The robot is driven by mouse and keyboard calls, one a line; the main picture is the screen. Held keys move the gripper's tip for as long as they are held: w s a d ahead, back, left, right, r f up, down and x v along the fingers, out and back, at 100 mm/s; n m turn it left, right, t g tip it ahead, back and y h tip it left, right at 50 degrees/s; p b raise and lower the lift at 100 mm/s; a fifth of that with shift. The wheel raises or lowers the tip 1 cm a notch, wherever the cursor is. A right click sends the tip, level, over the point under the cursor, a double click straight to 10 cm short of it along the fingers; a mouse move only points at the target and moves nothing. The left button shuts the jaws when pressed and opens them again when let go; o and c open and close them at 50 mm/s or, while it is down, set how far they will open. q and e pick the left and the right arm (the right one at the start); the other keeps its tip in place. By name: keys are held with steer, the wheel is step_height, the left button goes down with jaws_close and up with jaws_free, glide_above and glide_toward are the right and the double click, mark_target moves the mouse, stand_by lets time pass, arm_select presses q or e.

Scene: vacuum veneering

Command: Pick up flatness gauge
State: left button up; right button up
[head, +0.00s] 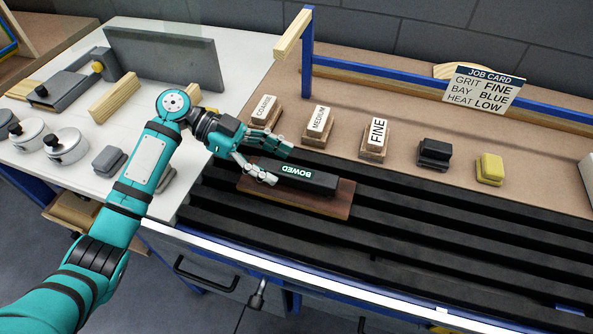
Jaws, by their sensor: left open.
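My right gripper is not in view.
Sanding blocks marked COARSE (264,109), MEDIUM (318,122) and FINE (376,134) stand behind the bed. A black block (435,153) and a yellow block (490,168) are to their right. A job card (483,90) stands behind. The slatted bed (450,250) is clear at right.

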mark_target(295, 171)
arm_select(q)
steer(key=shift+s+d+f+p, duration=0.1)
steer(key=shift+s+d+p, duration=0.1)
steer(key=shift+d+p, duration=0.3)
steer(key=p+x, duration=0.1)
steer(key=x, duration=0.2)
steer(key=shift+d, duration=0.35)
steer(key=shift+s+d+f, duration=0.1)
steer(key=shift+d+f, duration=0.1)
steer(key=shift+d, duration=0.05)
steer(key=shift+a, duration=0.1)
jaws_close()
